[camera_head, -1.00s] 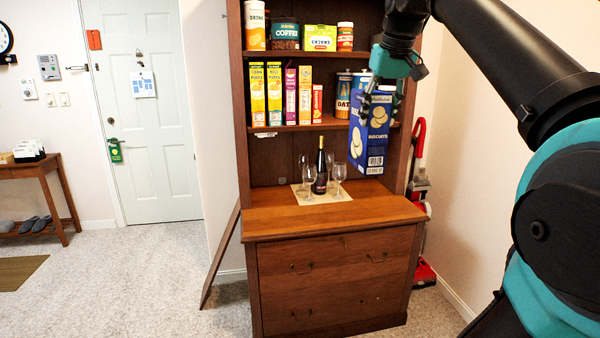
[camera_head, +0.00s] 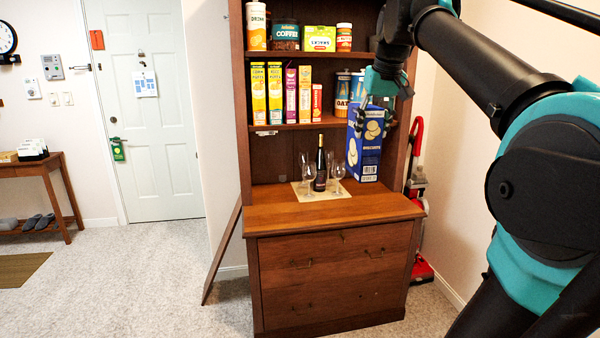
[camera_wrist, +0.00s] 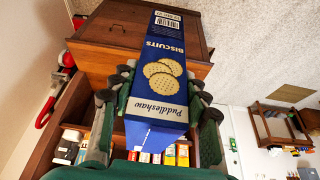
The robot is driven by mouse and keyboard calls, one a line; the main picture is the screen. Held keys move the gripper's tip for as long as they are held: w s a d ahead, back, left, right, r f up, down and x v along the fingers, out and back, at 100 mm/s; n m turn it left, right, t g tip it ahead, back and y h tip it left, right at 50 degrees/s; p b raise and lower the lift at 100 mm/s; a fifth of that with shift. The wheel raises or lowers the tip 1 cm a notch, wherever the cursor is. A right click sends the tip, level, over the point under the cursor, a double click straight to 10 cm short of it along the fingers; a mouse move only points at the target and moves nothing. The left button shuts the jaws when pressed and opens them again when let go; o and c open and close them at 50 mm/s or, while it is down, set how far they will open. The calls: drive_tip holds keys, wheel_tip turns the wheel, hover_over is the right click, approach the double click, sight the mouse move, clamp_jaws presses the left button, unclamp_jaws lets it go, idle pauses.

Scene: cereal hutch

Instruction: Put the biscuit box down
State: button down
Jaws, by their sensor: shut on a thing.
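The blue biscuit box (camera_head: 365,150) is upright above the right side of the hutch's wooden counter (camera_head: 300,216). Its base appears a little above the counter; I cannot tell for certain whether it touches. My gripper (camera_head: 375,108) is shut on the upper part of the box from above. In the wrist view the box (camera_wrist: 170,45) lies between the two fingers (camera_wrist: 162,108), its biscuit picture and lettering facing the camera.
A dark bottle (camera_head: 320,165) and several wine glasses (camera_head: 338,172) stand on a mat (camera_head: 308,196) just left of the box. Shelves above hold cereal boxes (camera_head: 275,92) and cans. A red vacuum cleaner (camera_head: 418,190) stands right of the hutch.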

drive_tip(key=w+f, duration=0.3)
drive_tip(key=f, duration=0.1)
drive_tip(key=w+f, duration=0.3)
drive_tip(key=f, duration=0.1)
drive_tip(key=w+f, duration=0.4)
drive_tip(key=shift+d, duration=0.15)
drive_tip(key=w+f+m, duration=0.1)
drive_tip(key=w+f, duration=0.2)
drive_tip(key=f, duration=0.9)
drive_tip(key=w+f, duration=0.4)
drive_tip(key=f, duration=0.8)
drive_tip(key=s+f, duration=0.4)
drive_tip(key=f, duration=0.6)
drive_tip(key=s+f, duration=0.4)
drive_tip(key=f, duration=0.6)
drive_tip(key=shift+s+d+f+m+h, duration=0.2)
drive_tip(key=shift+s+f+m+h, duration=0.1)
drive_tip(key=shift+m, duration=0.1)
drive_tip(key=shift+a, duration=0.1)
